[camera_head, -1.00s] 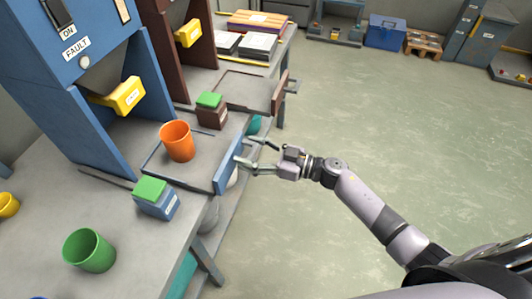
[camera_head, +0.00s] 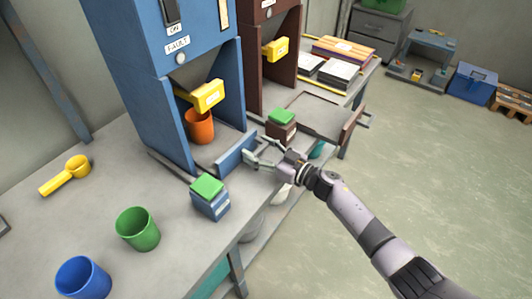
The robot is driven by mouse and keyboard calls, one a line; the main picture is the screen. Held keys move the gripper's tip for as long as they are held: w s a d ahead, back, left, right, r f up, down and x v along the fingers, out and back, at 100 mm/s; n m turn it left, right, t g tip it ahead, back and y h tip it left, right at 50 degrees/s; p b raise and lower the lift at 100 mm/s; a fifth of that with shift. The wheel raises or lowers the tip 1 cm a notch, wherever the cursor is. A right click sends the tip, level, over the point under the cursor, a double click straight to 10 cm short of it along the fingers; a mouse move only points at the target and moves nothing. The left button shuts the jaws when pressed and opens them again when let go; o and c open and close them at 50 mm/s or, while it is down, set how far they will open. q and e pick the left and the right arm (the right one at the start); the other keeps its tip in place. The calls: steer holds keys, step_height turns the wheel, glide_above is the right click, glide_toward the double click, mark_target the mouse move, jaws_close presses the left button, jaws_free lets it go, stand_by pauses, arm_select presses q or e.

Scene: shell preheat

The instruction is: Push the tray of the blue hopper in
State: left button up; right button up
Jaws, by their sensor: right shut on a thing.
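The blue hopper (camera_head: 130,85) stands on the workbench with a yellow chute (camera_head: 208,95) at its front. Its tray has a blue front panel (camera_head: 234,156) and sits mostly inside the hopper's opening, with the front end near the side walls' front edges. An orange cup (camera_head: 200,128) stands upright on the tray, below the chute. My right gripper (camera_head: 256,155) is at the outer side of the front panel, shut on the tray's handle, which its fingers largely hide. My left gripper is not in view.
A blue box with a green top (camera_head: 210,197) stands close beside the tray, and a dark red one (camera_head: 280,126) beyond it. A brown hopper (camera_head: 272,60) has its tray (camera_head: 320,114) out. Green (camera_head: 138,229) and blue (camera_head: 84,279) cups and a yellow scoop (camera_head: 66,174) lie nearer.

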steer(key=shift+a+r, duration=0.1)
steer(key=shift+r, duration=0.1)
steer(key=o, duration=1.3)
steer(key=shift+w, duration=0.1)
steer(key=o, duration=0.4)
steer(key=shift+a+f, duration=0.15)
steer(key=shift+s+d+f, duration=0.1)
steer(key=shift+s+d, duration=0.1)
steer(key=shift+d, duration=0.3)
steer(key=v, duration=1.1)
steer(key=shift+s, duration=0.1)
